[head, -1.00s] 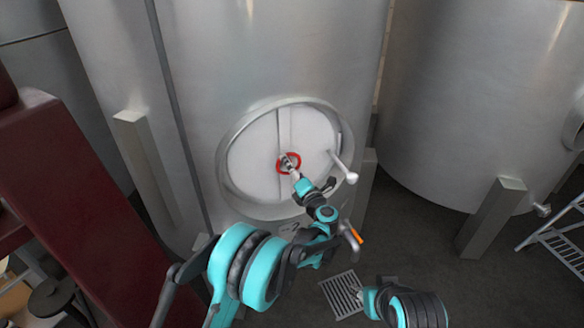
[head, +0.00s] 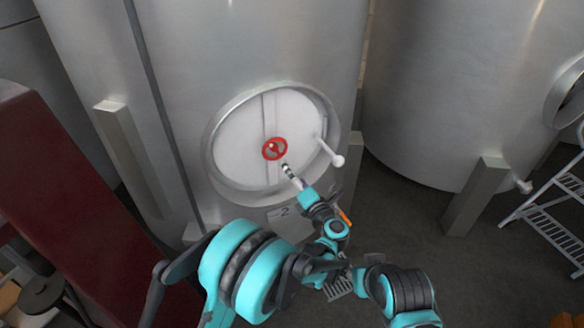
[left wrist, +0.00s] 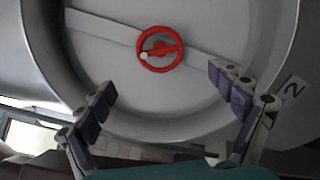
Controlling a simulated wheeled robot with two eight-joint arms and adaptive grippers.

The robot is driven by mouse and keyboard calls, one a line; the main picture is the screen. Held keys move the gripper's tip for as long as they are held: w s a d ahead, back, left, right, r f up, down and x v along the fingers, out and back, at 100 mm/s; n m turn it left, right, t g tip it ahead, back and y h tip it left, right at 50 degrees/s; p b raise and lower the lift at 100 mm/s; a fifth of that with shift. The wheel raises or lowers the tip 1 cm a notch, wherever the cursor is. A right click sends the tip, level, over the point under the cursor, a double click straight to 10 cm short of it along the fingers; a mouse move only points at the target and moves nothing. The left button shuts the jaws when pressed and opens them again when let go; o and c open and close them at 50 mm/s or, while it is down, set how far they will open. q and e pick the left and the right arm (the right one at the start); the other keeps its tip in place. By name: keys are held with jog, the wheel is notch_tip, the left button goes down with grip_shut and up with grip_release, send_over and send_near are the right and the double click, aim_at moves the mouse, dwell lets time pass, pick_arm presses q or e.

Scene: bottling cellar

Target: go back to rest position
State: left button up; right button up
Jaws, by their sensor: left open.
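My left gripper (head: 286,168) is in front of the lower part of a round tank door (head: 238,150), just below and right of the red handwheel (head: 274,149) at its centre. In the left wrist view its two fingers (left wrist: 162,82) are spread wide with nothing between them. The red handwheel (left wrist: 160,48) there lies beyond the fingertips, clear of both. My right arm (head: 405,292) is folded low at the bottom of the head view. Its gripper is largely hidden around my left forearm, and its fingers cannot be made out.
The door is in a large steel tank (head: 180,60), with a white-knobbed handle (head: 337,160) at its right. A dark red structure (head: 60,200) is close at left. Floor between is open.

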pick_arm(q)
notch_tip(320, 180, up, 14)
jog(key=a+m+t+h, duration=0.25)
jog(key=m+h, duration=0.25)
jog(key=m, duration=0.3)
jog(key=s+a+r+m+g+h, duration=0.15)
jog(key=s+r+m+h, duration=0.4)
jog(key=m, duration=0.55)
jog(key=s+a+f+m+g+y, duration=0.1)
jog(key=s+a+f+m+g, duration=0.2)
jog(key=s+a+f, duration=0.3)
jog(key=s+a+f+m+g+y, duration=0.1)
jog(key=s+a+f+m+g, duration=0.2)
jog(key=s, duration=0.9)
jog(key=s+a+f+m+g+y, duration=0.2)
jog(key=s+a+f+m+g, duration=0.1)
jog(key=s+a+f, duration=0.5)
notch_tip(320, 180, down, 4)
jog(key=shift+s+a+r+g, duration=0.2)
jog(key=shift+s+a+g, duration=0.2)
jog(key=shift+a+g, duration=0.55)
